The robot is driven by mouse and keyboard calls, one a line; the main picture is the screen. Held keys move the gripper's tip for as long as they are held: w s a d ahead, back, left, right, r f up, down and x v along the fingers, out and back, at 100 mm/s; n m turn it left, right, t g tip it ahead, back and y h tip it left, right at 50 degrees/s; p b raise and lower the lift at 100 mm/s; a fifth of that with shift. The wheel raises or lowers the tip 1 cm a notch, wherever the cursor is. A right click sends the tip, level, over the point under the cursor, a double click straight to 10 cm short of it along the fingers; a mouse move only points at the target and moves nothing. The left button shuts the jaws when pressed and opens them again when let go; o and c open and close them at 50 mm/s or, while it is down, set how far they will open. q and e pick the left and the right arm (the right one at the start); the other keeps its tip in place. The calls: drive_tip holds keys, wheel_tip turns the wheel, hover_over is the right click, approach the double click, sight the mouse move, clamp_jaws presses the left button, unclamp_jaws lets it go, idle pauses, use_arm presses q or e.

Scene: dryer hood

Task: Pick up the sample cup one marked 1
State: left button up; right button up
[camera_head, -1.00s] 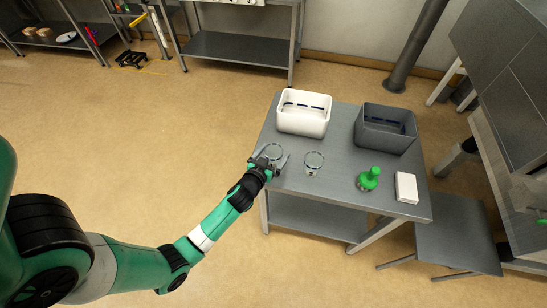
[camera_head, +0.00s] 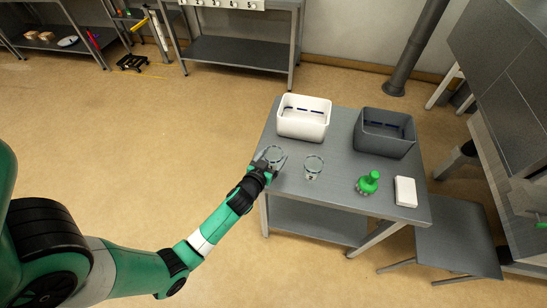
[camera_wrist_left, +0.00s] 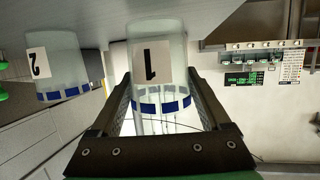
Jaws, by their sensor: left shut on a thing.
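The sample cup marked 1 (camera_wrist_left: 155,50) is a clear cup with a white label and a band of blue marks. In the head view this cup (camera_head: 274,153) stands at the left front part of the grey table (camera_head: 340,165). My left gripper (camera_head: 268,166) is shut on it, with a finger on each side in the left wrist view (camera_wrist_left: 160,105). A second clear cup, marked 2 (camera_head: 313,165), stands just right of it; it also shows in the left wrist view (camera_wrist_left: 55,65). My right gripper is out of view.
A white bin (camera_head: 303,119) stands behind the cups and a dark grey bin (camera_head: 384,132) at the back right. A green-topped object (camera_head: 369,181) and a white box (camera_head: 405,191) are at the table's right front.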

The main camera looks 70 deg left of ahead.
use_arm(q)
wheel_tip(320, 180, up, 2)
drive_tip(key=shift+r+p, duration=0.15)
drive_tip(key=shift+p, duration=0.3)
drive_tip(key=s+d+r+p, duration=0.3)
drive_tip(key=s+d+r, duration=0.4)
drive_tip(key=d, duration=0.5)
drive_tip(key=shift+r, duration=1.25)
